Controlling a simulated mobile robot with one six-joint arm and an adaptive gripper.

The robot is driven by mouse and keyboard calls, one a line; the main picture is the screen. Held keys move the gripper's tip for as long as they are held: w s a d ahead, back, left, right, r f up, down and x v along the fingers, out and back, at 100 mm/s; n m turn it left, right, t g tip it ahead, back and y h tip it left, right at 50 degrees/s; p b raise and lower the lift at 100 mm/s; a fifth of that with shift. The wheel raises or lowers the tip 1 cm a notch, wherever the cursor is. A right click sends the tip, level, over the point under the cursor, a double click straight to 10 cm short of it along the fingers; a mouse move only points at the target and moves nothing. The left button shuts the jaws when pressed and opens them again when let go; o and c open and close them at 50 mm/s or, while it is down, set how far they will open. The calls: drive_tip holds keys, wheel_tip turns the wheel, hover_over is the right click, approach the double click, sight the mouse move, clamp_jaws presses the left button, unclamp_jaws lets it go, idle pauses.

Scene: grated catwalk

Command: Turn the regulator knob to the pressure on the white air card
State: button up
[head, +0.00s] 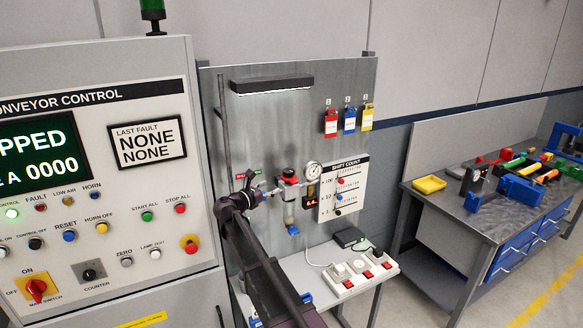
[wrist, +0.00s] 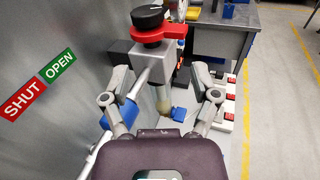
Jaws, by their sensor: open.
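The regulator on the metal panel has a black knob (wrist: 152,18) with a white mark on top and a red lever-like piece (wrist: 160,33) under it. In the head view the red piece (head: 289,180) shows beside a round white pressure gauge (head: 313,168), whose reading is too small to tell. My gripper (wrist: 160,82) is open and empty, its two fingers spread on either side of the regulator's grey pipe, below and short of the knob. In the head view my gripper (head: 264,190) is left of the regulator. I cannot make out a white air card.
A SHUT/OPEN label (wrist: 40,84) is on the panel at left. A white SHIFT COUNT board (head: 343,187) hangs right of the gauge. Red, blue and yellow tags (head: 349,119) hang above. A white switch box (head: 350,274) lies on the shelf below.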

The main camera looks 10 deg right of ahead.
sight(292, 170)
drive_tip(key=shift+w+a+r+n+t, duration=0.3)
drive_tip(key=shift+w+a+r+n, duration=0.1)
drive_tip(key=shift+a+r+n, duration=0.15)
drive_tip(key=x, duration=1.3)
drive_tip(key=shift+w+d, duration=0.25)
drive_tip(key=shift+d, duration=0.1)
drive_tip(key=c, duration=0.9)
